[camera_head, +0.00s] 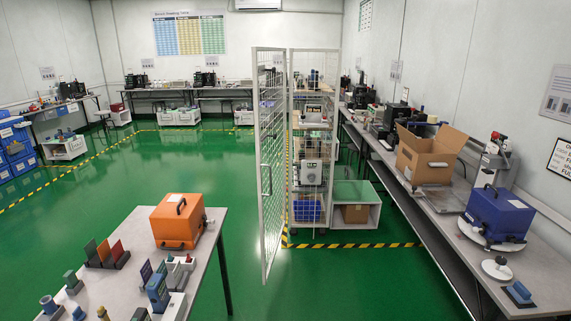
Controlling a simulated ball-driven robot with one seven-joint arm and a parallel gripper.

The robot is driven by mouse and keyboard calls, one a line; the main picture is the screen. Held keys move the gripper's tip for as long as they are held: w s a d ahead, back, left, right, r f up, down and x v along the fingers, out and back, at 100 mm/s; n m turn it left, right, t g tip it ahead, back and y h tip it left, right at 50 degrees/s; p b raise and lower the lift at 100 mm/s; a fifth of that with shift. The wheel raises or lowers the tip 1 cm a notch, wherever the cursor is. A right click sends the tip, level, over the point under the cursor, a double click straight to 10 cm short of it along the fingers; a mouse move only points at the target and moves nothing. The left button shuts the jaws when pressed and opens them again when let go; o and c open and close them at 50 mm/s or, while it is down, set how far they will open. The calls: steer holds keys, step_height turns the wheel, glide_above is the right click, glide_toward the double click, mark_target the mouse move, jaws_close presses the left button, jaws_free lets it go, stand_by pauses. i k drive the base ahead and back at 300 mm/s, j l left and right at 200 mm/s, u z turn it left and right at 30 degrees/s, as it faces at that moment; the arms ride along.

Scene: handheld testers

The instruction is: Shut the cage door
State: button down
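The cage (332,110) is a tall white mesh unit in the middle of the room, with shelves of equipment inside. Its mesh door (271,200) stands open, swung out toward me on the left side of the cage front. The door shows nearly edge-on, with a vertical handle (265,180) at about mid height. The cage front is uncovered, and the shelves show. My gripper is not in view.
A grey table (205,262) with an orange case (178,221) and several handheld testers stands at the front left. A long bench (440,205) runs along the right wall. Green floor (345,285) is clear before the cage. Yellow-black tape (350,245) marks it.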

mark_target(255, 68)
steer(key=i+u, duration=0.1)
steer(key=i, duration=0.4)
steer(key=i+l, duration=0.2)
steer(key=i, duration=0.25)
steer(key=i+l+u, duration=0.15)
steer(key=i, duration=0.35)
steer(key=i+l+u, duration=0.1)
steer(key=i, duration=0.35)
steer(key=i+l, duration=0.2)
steer(key=i, duration=0.3)
steer(key=i+j+z, duration=0.15)
steer(key=i, duration=0.2)
steer(key=i+j+z, duration=0.15)
steer(key=i, duration=0.25)
